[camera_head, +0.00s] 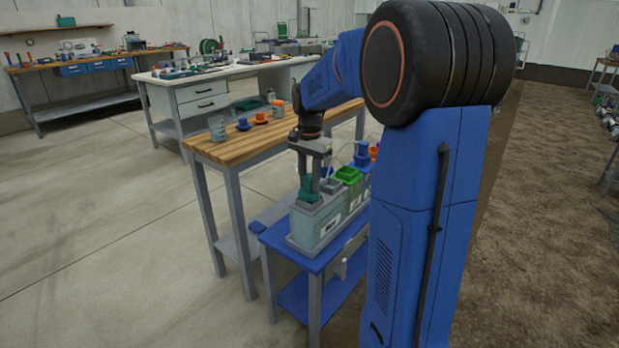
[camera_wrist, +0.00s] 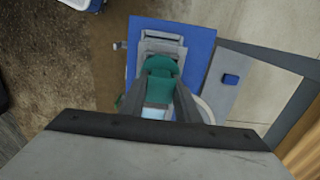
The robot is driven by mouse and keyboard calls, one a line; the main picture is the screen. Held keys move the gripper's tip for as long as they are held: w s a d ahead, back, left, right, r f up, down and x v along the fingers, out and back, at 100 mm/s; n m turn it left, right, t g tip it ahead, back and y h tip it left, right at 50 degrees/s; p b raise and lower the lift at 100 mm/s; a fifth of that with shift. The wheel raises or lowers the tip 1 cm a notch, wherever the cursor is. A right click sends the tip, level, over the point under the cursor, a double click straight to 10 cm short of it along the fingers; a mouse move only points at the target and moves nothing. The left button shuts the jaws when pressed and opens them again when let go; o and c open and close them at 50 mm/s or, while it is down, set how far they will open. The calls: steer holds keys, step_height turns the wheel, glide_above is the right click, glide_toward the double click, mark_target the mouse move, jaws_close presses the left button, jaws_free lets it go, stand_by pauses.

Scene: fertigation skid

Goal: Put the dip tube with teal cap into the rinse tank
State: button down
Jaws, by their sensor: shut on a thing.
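My gripper (camera_head: 312,188) points down over the left end of the grey skid (camera_head: 318,232). Its fingers are shut on the teal cap (camera_head: 307,194) of the dip tube, low at the skid's top. In the wrist view the teal cap (camera_wrist: 160,78) sits between the two fingers (camera_wrist: 160,92). The tube below the cap is hidden, so I cannot tell how deep it sits in the skid. A grey open-topped tank (camera_head: 331,186) and a green-rimmed tank (camera_head: 348,175) stand just right of the gripper. I cannot tell which one is the rinse tank.
The skid stands on a blue table (camera_head: 285,246). A blue fitting (camera_head: 362,155) and an orange one stand at its far end, partly behind my arm. A wooden bench (camera_head: 230,150) with cups stands close on the left. Open floor lies farther left.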

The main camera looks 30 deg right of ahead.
steer(key=c, duration=1.3)
jaws_free()
steer(key=shift+o, duration=0.2)
steer(key=shift+r, duration=0.1)
step_height(320, 180, up, 17)
